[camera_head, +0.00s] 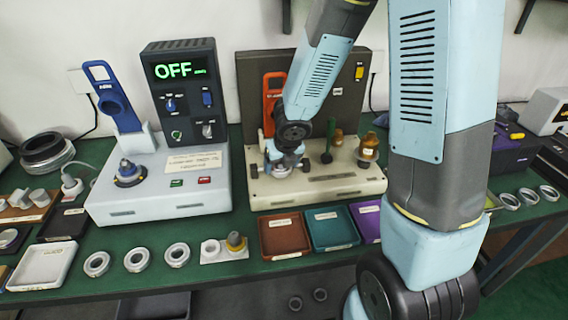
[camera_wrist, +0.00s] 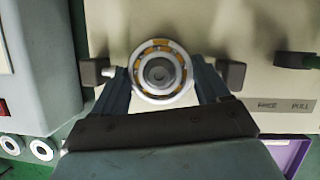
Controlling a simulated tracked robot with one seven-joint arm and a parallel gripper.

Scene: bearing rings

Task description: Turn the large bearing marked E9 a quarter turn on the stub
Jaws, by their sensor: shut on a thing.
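A large bearing (camera_wrist: 145,91) with a pale metal ring and orange-brown parts between its rings fills the middle of the wrist view. It sits around the stub (camera_wrist: 159,72), whose round grey end shows in its centre. My gripper (camera_wrist: 161,82) is shut on the bearing, with one finger on each side of the ring. In the head view my gripper (camera_head: 284,160) is low over the left part of the beige fixture (camera_head: 330,187), and the bearing (camera_head: 281,169) is partly hidden under it. I cannot read an E9 mark.
A heater unit (camera_head: 180,75) with a green OFF display and a blue lever stands to the left. Brown (camera_head: 285,235), teal (camera_head: 331,229) and purple trays lie in front of the fixture. Several loose rings (camera_head: 136,260) lie along the bench's front edge. Brass pieces (camera_head: 368,148) stand on the fixture's right.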

